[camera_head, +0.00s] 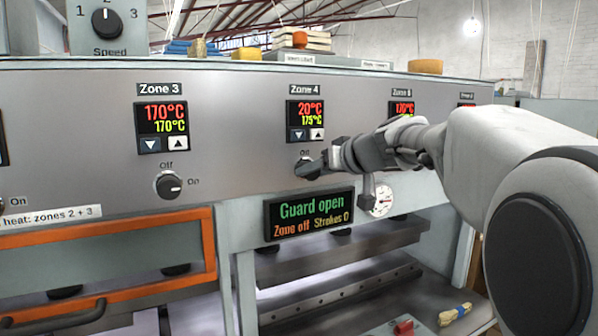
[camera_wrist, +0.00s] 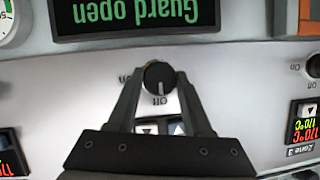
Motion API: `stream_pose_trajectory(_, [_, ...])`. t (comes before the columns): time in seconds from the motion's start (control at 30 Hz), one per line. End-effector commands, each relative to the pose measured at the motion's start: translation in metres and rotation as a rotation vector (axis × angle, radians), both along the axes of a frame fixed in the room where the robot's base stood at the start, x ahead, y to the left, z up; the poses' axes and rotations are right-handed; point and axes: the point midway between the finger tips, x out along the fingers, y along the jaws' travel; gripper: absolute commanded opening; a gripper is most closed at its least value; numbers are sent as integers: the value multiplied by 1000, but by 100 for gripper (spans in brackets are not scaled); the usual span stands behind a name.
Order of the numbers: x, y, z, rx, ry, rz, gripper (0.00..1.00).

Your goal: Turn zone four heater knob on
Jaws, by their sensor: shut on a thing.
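The Zone 4 heater knob (camera_head: 303,161) is a round black dial below the Zone 4 display (camera_head: 305,121), which reads 20°C over 175°C. In the upside-down wrist view the knob (camera_wrist: 158,76) sits between my two fingertips, and its white mark points to the "Off" label. The "On" label (camera_wrist: 126,78) is beside it. My gripper (camera_head: 311,168) reaches in from the right and is shut on the knob; it also shows in the wrist view (camera_wrist: 158,82). In the head view my fingers partly cover the knob and hide its "On" label.
The Zone 3 knob (camera_head: 168,185) to the left points to "On", and its display (camera_head: 162,122) reads 170°C twice. A status screen (camera_head: 309,213) just below my gripper reads "Guard open" and "Zone off". A round gauge (camera_head: 382,200) is below my wrist. An orange-framed guard (camera_head: 208,245) is lower left.

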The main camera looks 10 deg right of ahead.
Motion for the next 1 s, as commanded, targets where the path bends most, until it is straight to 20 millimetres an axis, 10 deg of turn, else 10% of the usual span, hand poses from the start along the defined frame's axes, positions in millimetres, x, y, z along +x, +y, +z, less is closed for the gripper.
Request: stream_pose_trajectory(1.0, [1,-5,-8,698,228,-1,0])
